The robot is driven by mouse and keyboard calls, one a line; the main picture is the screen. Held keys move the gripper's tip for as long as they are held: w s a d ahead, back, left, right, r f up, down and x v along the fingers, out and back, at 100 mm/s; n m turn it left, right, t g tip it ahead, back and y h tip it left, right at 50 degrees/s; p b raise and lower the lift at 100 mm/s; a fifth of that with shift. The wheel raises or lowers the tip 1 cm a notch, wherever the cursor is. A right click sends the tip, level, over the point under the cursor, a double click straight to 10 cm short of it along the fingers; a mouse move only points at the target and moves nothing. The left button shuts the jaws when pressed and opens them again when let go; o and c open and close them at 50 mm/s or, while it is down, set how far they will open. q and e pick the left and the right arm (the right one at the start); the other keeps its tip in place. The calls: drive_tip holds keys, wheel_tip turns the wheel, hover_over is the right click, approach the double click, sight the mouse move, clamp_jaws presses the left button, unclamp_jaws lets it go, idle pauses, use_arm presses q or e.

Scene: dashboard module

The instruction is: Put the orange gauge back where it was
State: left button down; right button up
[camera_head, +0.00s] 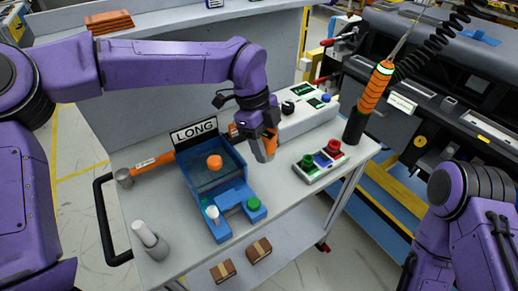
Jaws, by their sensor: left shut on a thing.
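My left gripper (262,150) reaches over the cart top from the left, beside the right side of the blue fixture. It is shut on an orange piece (270,139), which looks like the orange gauge; the fingers hide much of it. Another orange tool (152,163) with a label lies at the left of the cart top, by a grey metal cup (124,178). The fixture carries an orange knob (215,162), a green knob (254,204) and a white knob. My right gripper is out of view.
A button box (321,160) and a white control unit (307,113) stand at the right of the cart top. An orange screwdriver (375,88) hangs on a coiled cable. A white cylinder (150,240) stands front left. Small brown boxes (259,250) lie on the lower shelf.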

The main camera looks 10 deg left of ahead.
use_arm(q)
drive_tip(key=p, duration=0.1)
hover_over(263, 166)
drive_tip(key=f, duration=0.6)
drive_tip(key=shift+w+a, duration=0.2)
drive_tip(key=shift+a, duration=0.1)
drive_tip(key=shift+a+f, duration=0.25)
wheel_tip(263, 166, down, 2)
drive_tip(key=shift+s+f+p, duration=0.1)
drive_tip(key=shift+f+p, duration=0.15)
drive_tip(key=shift+p, duration=0.6)
drive_tip(key=shift+f, duration=0.4)
drive_tip(key=shift+c, duration=1.9)
unclamp_jaws()
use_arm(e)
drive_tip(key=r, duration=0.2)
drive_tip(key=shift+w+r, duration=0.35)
use_arm(q)
drive_tip(key=b+v, duration=0.2)
drive_tip(key=v, duration=1)
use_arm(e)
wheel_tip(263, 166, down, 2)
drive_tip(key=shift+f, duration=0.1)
